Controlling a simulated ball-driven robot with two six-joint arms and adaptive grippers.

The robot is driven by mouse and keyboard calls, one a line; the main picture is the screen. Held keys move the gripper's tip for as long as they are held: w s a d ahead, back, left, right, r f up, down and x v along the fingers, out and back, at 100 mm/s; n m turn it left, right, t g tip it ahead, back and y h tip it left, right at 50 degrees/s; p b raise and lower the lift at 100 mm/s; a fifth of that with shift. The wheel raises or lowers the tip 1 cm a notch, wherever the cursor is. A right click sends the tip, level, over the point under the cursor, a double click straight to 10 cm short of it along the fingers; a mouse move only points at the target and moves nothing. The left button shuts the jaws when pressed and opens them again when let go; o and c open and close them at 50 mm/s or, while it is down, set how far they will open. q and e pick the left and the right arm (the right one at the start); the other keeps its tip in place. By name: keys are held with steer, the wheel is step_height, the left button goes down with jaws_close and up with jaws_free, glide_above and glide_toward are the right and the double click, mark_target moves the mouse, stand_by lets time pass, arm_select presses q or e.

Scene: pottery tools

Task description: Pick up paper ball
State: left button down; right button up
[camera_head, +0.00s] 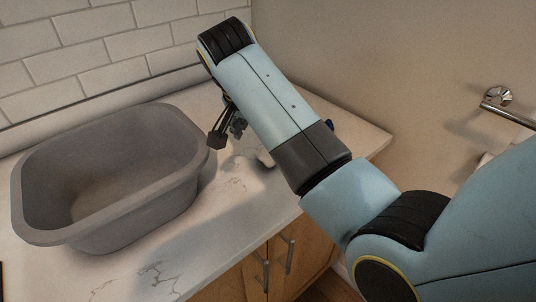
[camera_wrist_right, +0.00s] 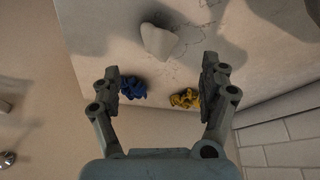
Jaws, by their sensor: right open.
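In the right wrist view, a crumpled blue ball (camera_wrist_right: 133,88) lies on the counter beside my left-hand finger. A crumpled yellow ball (camera_wrist_right: 186,98) lies near the right-hand finger. Either could be the paper ball; I cannot tell which. My right gripper (camera_wrist_right: 162,68) is open and empty above the counter, its fingers spread to either side of the two balls. In the head view my right gripper (camera_head: 226,132) hangs over the counter, partly hidden by my arm. A bit of blue (camera_head: 330,125) shows past the arm there; the yellow ball is hidden. My left gripper is not in view.
A pale lump (camera_wrist_right: 159,40) sits on the counter near the balls and shows partly beneath my arm (camera_head: 263,157). A large grey basin (camera_head: 185,190) stands left of the gripper. The tiled wall (camera_head: 90,50) rises behind the counter. Bare counter (camera_head: 150,275) lies in front.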

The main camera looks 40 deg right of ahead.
mark_target(262, 154)
steer(key=p+x, duration=0.1)
steer(key=x, duration=0.6)
steer(key=shift+s+d, duration=0.1)
steer(key=shift+s, duration=0.05)
steer(key=shift+c, duration=0.2)
steer(key=c, duration=0.8)
